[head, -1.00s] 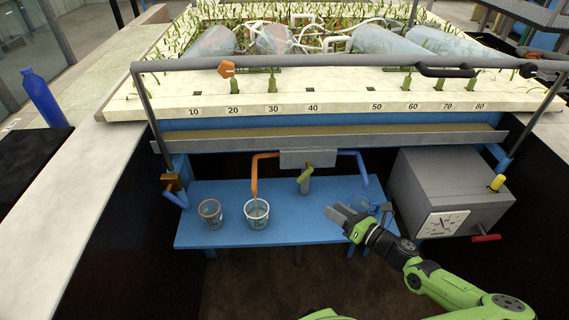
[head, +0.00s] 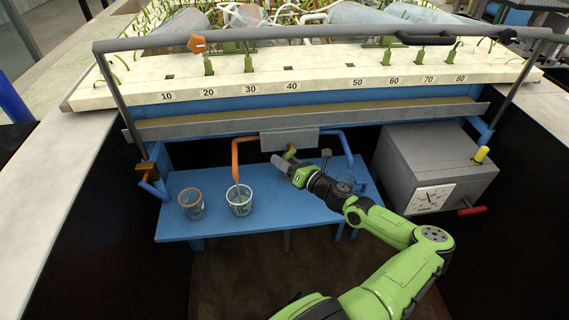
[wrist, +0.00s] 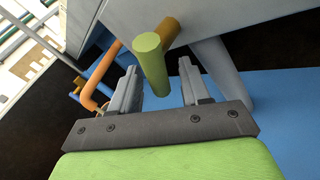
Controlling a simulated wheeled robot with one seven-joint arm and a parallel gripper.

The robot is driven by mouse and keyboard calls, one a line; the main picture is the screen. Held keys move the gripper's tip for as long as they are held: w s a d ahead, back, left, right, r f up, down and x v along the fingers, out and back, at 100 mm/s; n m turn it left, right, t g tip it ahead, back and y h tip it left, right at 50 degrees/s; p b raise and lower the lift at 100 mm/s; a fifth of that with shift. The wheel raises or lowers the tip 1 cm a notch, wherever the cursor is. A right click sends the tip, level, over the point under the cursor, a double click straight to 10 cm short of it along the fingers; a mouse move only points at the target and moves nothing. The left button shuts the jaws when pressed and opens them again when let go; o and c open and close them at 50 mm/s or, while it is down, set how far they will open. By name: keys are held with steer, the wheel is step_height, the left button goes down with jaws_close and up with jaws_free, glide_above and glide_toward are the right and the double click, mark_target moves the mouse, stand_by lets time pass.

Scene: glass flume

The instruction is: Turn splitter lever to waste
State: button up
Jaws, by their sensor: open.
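The splitter lever shows in the wrist view as a yellow-green round handle (wrist: 152,62) under the grey splitter box (head: 289,139). In the head view only a bit of the lever (head: 290,152) shows behind my gripper. An orange pipe (head: 236,160) leaves the box on the left and a blue pipe (head: 347,150) on the right. My gripper (head: 279,162) is open at the lever. In the wrist view the handle's near end lies between the two fingers, with a gap on each side; I cannot tell how deep it sits.
A clear cup (head: 239,202) stands under the orange pipe, and an orange-rimmed cup (head: 191,206) is left of it. A bluish cup (head: 345,183) is partly behind my arm. A grey box with a dial (head: 434,198) stands right of the blue shelf (head: 215,226).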

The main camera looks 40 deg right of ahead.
jaws_close()
steer(key=shift+r+p, duration=0.1)
steer(key=shift+p, duration=0.7)
steer(key=n+g+p, duration=0.1)
steer(key=p, duration=0.1)
steer(key=shift+s+d+r+p, duration=0.1)
steer(key=shift+s+d+p, duration=0.1)
steer(key=shift+p, duration=0.1)
steer(key=n+g+p, duration=0.1)
steer(key=p, duration=0.1)
steer(key=shift+d+p, duration=0.15)
steer(key=shift+p, duration=0.2)
steer(key=shift+s+d+f+n+g+h+p, duration=0.2)
steer(key=shift+d+f+n+g+h+p, duration=0.3)
steer(key=shift+p, duration=0.9)
steer(key=shift+s+d+r+n+g+h+p, duration=0.1)
steer(key=shift+s+n+g+h+p, duration=0.15)
steer(key=shift+n+g+p, duration=0.8)
steer(key=shift+f+m+t+p, duration=0.1)
steer(key=shift+m+t+p, duration=0.25)
steer(key=shift+t, duration=0.1)
